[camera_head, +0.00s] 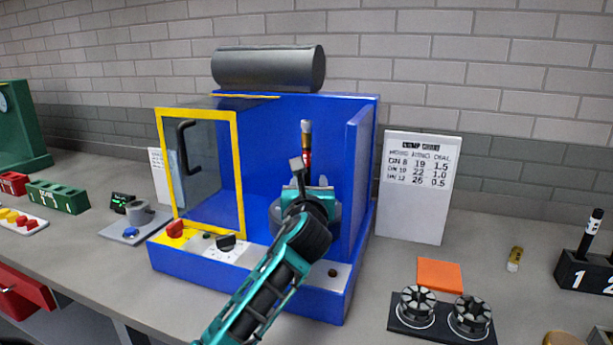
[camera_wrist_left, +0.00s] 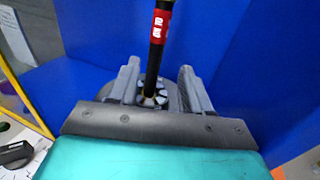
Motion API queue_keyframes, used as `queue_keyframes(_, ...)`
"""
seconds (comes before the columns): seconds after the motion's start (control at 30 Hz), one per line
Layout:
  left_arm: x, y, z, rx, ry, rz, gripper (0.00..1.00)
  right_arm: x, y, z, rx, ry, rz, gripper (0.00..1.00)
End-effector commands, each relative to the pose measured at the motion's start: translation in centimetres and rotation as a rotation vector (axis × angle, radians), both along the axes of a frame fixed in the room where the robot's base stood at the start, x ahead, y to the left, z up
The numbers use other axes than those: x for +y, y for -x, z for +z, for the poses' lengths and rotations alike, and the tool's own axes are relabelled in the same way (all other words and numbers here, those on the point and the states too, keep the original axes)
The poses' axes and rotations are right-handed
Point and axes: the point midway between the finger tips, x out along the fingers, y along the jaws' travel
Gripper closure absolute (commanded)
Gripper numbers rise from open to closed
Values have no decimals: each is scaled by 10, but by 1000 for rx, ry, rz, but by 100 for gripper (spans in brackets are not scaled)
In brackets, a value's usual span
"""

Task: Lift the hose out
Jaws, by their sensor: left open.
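The hose (camera_head: 306,141) stands upright inside the blue machine (camera_head: 340,301), black with a red band and a tan top end. In the left wrist view the hose (camera_wrist_left: 158,38) shows a red label with white marks, and its lower end sits in a round segmented grey holder (camera_wrist_left: 152,98). My left gripper (camera_head: 308,178) reaches into the machine at the hose. In the left wrist view its open fingers (camera_wrist_left: 158,88) stand on both sides of the hose, with a gap on each side. My arm and gripper hide most of the holder in the head view. My right gripper does not show.
The machine's yellow-framed clear door (camera_head: 238,170) stands at its left front. A blue side wall (camera_head: 357,170) rises close to the right of the gripper. A white chart (camera_head: 414,205), an orange pad (camera_head: 439,274) and two segmented die sets (camera_head: 470,314) are to the right.

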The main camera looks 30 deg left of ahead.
Motion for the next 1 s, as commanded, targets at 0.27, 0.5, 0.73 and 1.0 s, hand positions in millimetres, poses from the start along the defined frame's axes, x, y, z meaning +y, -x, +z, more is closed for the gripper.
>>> queue_keyframes(0.27, 13, -22, -1, 0, 2, -1, 52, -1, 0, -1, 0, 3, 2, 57)
queue_keyframes(0.5, 33, -42, -2, 0, 4, 2, 52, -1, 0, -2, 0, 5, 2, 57)
queue_keyframes(0.73, 45, -60, -3, 1, 3, 0, 52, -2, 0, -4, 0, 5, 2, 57)
queue_keyframes(1.0, 46, -62, -3, 0, 2, -2, 52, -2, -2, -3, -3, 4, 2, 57)
